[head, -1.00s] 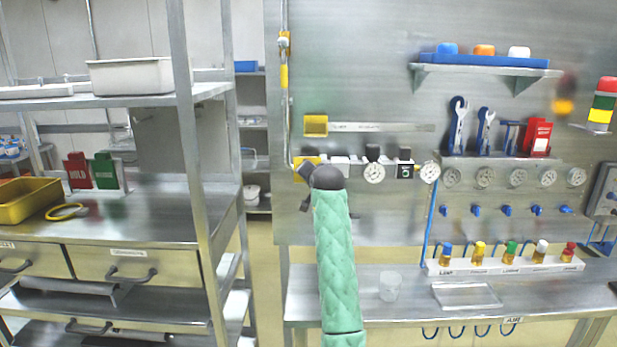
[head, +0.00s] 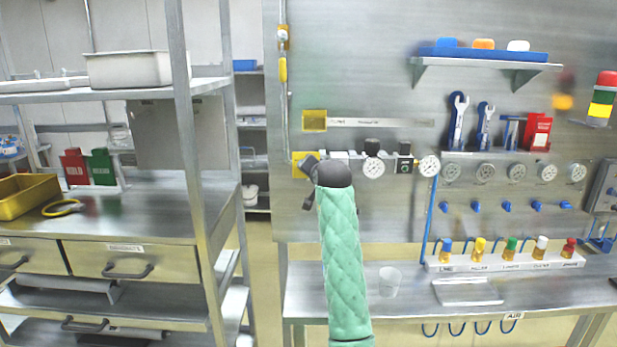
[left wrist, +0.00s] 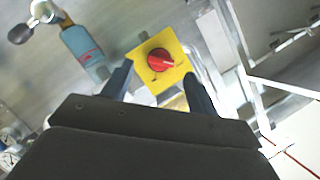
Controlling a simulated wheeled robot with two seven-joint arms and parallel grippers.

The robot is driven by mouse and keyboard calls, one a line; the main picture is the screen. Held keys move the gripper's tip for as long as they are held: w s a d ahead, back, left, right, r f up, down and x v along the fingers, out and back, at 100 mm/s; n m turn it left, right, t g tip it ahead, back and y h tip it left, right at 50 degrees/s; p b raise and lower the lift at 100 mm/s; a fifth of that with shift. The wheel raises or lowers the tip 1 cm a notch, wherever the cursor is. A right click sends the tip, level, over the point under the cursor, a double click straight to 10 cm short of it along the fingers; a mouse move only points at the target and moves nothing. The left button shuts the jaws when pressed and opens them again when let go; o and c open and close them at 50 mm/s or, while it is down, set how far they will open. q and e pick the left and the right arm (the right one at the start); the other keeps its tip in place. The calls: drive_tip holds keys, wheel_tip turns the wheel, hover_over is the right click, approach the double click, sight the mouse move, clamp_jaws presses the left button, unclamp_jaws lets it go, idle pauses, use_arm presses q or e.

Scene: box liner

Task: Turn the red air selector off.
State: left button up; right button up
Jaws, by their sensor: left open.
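The red air selector (left wrist: 160,60) is a round red knob with a pale pointer mark, on a yellow square plate (left wrist: 170,75) on the metal panel. In the left wrist view my open left gripper (left wrist: 159,70) has a finger on either side of the knob's near side, with nothing between them. I cannot tell how far the fingers are from the knob. In the head view my left gripper (head: 307,183) is at the panel's left part, and its wrist hides the knob. Only part of the yellow plate (head: 299,158) shows there. My right gripper is not in view.
A row of fittings and gauges (head: 373,167) runs along the panel to the right of my left gripper. A clear cup (head: 389,282) stands on the bench below. A metal rack (head: 190,150) stands on the left.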

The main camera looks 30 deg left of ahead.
use_arm(q)
drive_tip(key=shift+b+v, duration=0.45)
drive_tip(key=shift+v, duration=1.05)
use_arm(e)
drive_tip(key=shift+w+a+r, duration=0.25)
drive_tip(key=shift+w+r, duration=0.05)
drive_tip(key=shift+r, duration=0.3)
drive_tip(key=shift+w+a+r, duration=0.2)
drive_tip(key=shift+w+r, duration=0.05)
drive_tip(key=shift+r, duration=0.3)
